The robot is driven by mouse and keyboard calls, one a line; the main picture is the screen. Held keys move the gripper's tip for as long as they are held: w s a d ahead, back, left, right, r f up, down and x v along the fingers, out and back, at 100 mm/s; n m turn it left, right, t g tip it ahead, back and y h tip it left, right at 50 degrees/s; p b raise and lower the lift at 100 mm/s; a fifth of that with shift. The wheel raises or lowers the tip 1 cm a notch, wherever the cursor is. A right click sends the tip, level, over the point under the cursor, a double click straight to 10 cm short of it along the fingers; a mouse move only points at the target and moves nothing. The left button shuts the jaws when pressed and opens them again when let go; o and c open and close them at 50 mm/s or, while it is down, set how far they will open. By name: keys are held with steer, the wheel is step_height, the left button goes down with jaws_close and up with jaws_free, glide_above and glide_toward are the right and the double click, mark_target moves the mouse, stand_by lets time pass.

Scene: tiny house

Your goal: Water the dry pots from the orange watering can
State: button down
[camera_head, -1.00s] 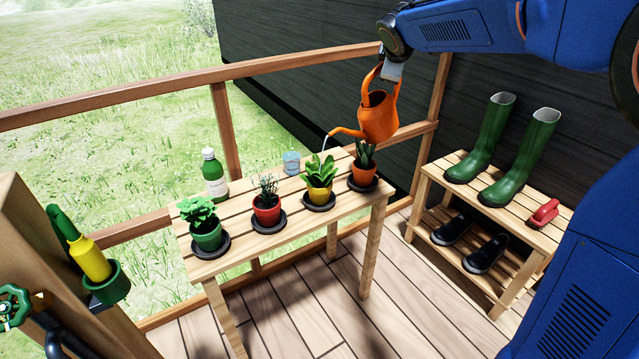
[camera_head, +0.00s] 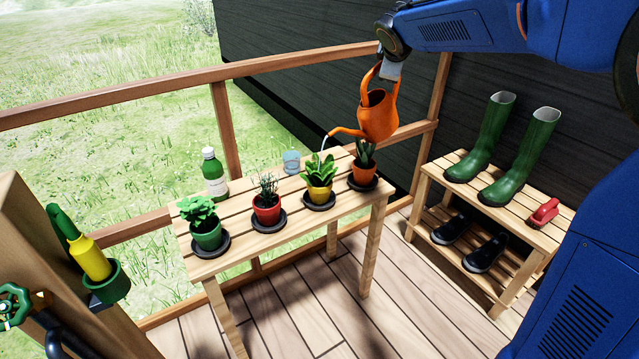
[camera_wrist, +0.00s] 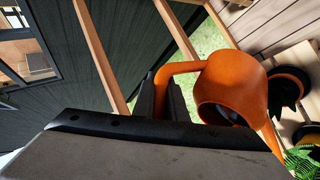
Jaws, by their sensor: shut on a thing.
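My gripper (camera_head: 385,74) is shut on the handle of the orange watering can (camera_head: 378,115); the can also shows in the wrist view (camera_wrist: 235,85). The can hangs above the right end of the slatted table, tilted with its spout to the left. A thin pale stream falls from the spout toward the leafy plant in the yellow pot (camera_head: 319,194). To its right stands the orange pot (camera_head: 362,175), partly below the can. To its left are the red pot (camera_head: 267,214) and the green pot (camera_head: 206,238). Each pot stands on a dark saucer. Soil wetness is too small to tell.
A green bottle (camera_head: 214,178) and a clear glass (camera_head: 291,162) stand along the table's (camera_head: 345,208) back edge. Wooden railing (camera_head: 290,62) runs behind. A shelf (camera_head: 455,180) with green boots (camera_head: 490,140), dark shoes and a red brush (camera_head: 543,212) stands right.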

stand_by(0.3)
steer(key=w+d+f+m+g+y+b, duration=0.1)
steer(key=w+d+f+g+y, duration=0.2)
steer(key=w+d+f, duration=0.1)
steer(key=shift+w+d+f+m, duration=0.35)
steer(key=shift+d+f, duration=0.35)
steer(key=shift+f, duration=0.3)
stand_by(0.6)
